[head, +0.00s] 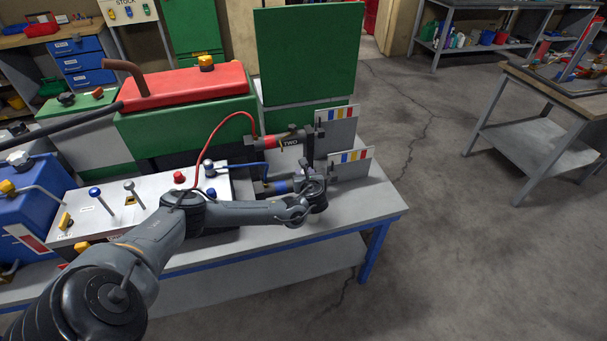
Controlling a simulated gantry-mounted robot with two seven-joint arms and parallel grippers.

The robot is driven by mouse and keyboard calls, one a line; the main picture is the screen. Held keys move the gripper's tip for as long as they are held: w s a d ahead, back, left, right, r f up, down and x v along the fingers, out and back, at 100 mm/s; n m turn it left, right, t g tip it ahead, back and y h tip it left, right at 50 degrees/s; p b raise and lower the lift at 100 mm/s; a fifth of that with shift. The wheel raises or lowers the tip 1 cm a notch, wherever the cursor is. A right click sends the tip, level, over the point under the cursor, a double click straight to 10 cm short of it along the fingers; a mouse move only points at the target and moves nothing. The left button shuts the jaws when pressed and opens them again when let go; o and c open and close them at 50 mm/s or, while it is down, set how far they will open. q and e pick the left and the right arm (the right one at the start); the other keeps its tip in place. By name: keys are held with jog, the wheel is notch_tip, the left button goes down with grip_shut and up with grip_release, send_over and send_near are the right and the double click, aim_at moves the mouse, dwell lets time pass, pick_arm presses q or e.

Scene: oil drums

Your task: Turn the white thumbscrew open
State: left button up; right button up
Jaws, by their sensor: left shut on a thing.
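My left gripper (317,190) is at the right end of the lower, blue-banded cylinder (277,187), in front of the lower grey panel with coloured stripes. It is shut on a small part there, most likely the white thumbscrew. The fingers and wrist cover that part, so I cannot make out its colour or how far it is turned. The upper, red-banded cylinder (291,142), marked TWO, lies just above and is apart from the gripper. A blue hose (252,165) and a red hose (214,131) run to the cylinders. My right gripper is not in view.
The grey bench (375,208) ends just right of the gripper. A white control box (140,208) with levers and knobs stands to the left, under my forearm. A green machine with a red top (185,86) and a tall green panel (307,50) stand behind. Open floor lies right.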

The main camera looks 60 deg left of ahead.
pick_arm(q)
jog(key=n+g, duration=0.1)
jog(key=n+g+p, duration=0.1)
jog(key=n+g, duration=0.1)
jog(key=shift+w+d+r+g+y, duration=0.2)
jog(key=shift+w+g+y, duration=0.1)
jog(key=shift+y, duration=0.1)
jog(key=shift+f+n+g, duration=0.15)
jog(key=shift+n+g, duration=0.65)
jog(key=shift+g, duration=0.1)
jog(key=shift+w+f+n+g, duration=0.1)
jog(key=shift+w+n+g, duration=0.05)
jog(key=shift+n+g, duration=0.6)
jog(key=shift+a+n+g+h+b, duration=0.1)
jog(key=shift+n+g+h+b, duration=0.2)
jog(key=shift+n+g+b, duration=0.8)
jog(key=shift+g, duration=0.25)
jog(key=o, duration=1)
jog(key=shift+o, duration=0.2)
